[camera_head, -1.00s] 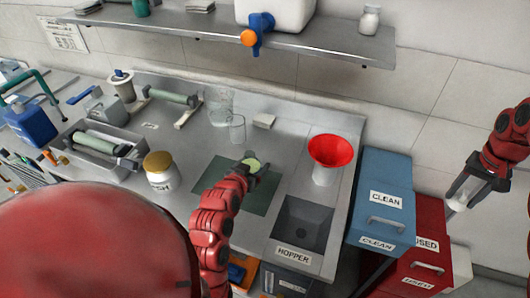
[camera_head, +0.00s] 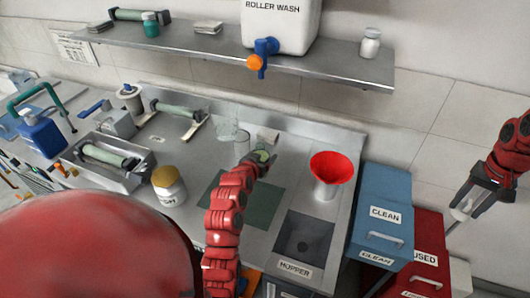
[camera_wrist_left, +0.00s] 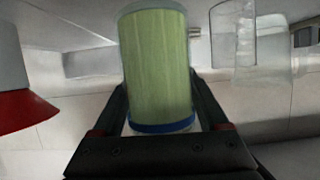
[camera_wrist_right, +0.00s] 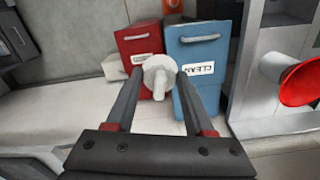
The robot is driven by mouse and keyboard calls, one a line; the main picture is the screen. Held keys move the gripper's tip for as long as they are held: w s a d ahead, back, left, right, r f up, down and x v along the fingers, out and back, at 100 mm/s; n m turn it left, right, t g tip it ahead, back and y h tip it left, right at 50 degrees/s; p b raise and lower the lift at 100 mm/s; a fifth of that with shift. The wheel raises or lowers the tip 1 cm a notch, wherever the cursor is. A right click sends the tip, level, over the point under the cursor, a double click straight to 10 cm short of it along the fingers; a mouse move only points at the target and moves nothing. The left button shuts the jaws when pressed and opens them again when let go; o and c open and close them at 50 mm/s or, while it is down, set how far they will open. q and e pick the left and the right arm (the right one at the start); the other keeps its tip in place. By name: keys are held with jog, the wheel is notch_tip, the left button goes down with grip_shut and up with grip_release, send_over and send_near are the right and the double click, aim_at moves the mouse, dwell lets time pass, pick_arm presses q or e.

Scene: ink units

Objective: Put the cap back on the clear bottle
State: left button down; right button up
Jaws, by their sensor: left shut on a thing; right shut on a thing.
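My left gripper (camera_head: 263,160) is shut on a clear cylindrical bottle (camera_wrist_left: 158,65) with green contents and a blue band near the jaws. In the head view, it is over the worktop's back part, in front of the clear glasses, and little of the bottle shows. My right gripper (camera_head: 470,203) is out to the right, beyond the drawers and far from the bottle. It is shut on a small white piece (camera_wrist_right: 160,75) with a round flange and a narrow stem, which looks like the cap. The bottle's open end cannot be made out.
Clear glass vessels (camera_head: 242,146) stand behind my left gripper. A red funnel (camera_head: 331,168) stands to its right, beside the hopper (camera_head: 303,236). A jar (camera_head: 168,186) is at left. The blue CLEAN box (camera_head: 384,205) and red USED box (camera_head: 424,260) lie between the arms. A shelf (camera_head: 330,65) runs above.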

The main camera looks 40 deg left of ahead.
jog(key=shift+r+p, duration=0.45)
jog(key=shift+r, duration=0.25)
pick_arm(q)
jog(key=w, duration=0.1)
jog(key=w+a, duration=0.1)
jog(key=w, duration=0.1)
jog(key=shift+w+a+f, duration=0.15)
jog(key=shift+w+a, duration=0.05)
jog(key=shift+a, duration=0.1)
pick_arm(e)
jog(key=shift+r, duration=0.25)
pick_arm(q)
notch_tip(320, 180, down, 3)
jog(key=shift+w+a+f+p, duration=0.1)
jog(key=shift+w+p, duration=0.05)
jog(key=shift+p, duration=0.7)
pick_arm(e)
jog(key=shift+r, duration=0.6)
pick_arm(q)
jog(key=shift+f, duration=0.1)
